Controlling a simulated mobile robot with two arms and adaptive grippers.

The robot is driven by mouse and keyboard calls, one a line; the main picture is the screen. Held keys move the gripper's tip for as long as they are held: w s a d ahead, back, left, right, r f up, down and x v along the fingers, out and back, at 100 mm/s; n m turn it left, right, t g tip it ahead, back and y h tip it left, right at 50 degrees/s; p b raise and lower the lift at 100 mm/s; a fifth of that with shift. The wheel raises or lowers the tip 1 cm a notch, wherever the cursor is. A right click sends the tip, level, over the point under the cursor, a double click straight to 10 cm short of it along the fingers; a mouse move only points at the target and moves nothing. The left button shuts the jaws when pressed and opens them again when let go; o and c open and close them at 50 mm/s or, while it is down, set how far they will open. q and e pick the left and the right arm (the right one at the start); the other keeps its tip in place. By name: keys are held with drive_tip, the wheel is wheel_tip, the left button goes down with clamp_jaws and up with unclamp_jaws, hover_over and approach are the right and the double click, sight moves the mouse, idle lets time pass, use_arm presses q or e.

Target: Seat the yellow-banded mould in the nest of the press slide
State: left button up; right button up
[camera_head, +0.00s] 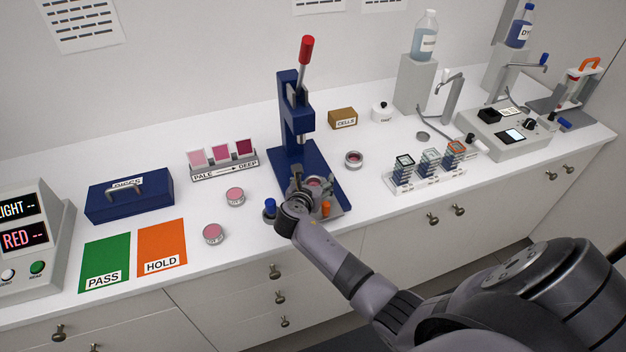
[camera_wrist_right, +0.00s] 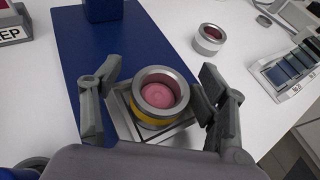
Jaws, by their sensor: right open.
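The yellow-banded mould (camera_wrist_right: 161,97) is a metal ring with a yellow band and pink material inside. It stands on the light slide plate (camera_wrist_right: 122,122) at the front of the blue press base (camera_wrist_right: 75,45). I cannot tell whether its foot is fully down in the nest. My right gripper (camera_wrist_right: 160,100) is open, with one finger on each side of the mould and a visible gap to it. In the head view the right gripper (camera_head: 303,190) partly hides the mould (camera_head: 315,183). The blue press (camera_head: 288,105) has its red-knobbed lever raised. My left gripper is not in view.
A second metal mould (camera_head: 354,159) stands right of the press. Two pink round pieces (camera_head: 235,196) (camera_head: 213,233) lie left of the press, near the orange HOLD mat (camera_head: 162,247). A blue-topped item (camera_head: 270,206) sits beside the gripper.

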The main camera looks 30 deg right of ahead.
drive_tip(key=shift+s+a+f, duration=0.1)
drive_tip(key=shift+s+f, duration=0.1)
drive_tip(key=shift+s, duration=0.05)
drive_tip(key=v, duration=1.1)
drive_tip(key=shift+a+r, duration=0.3)
drive_tip(key=shift+s, duration=0.15)
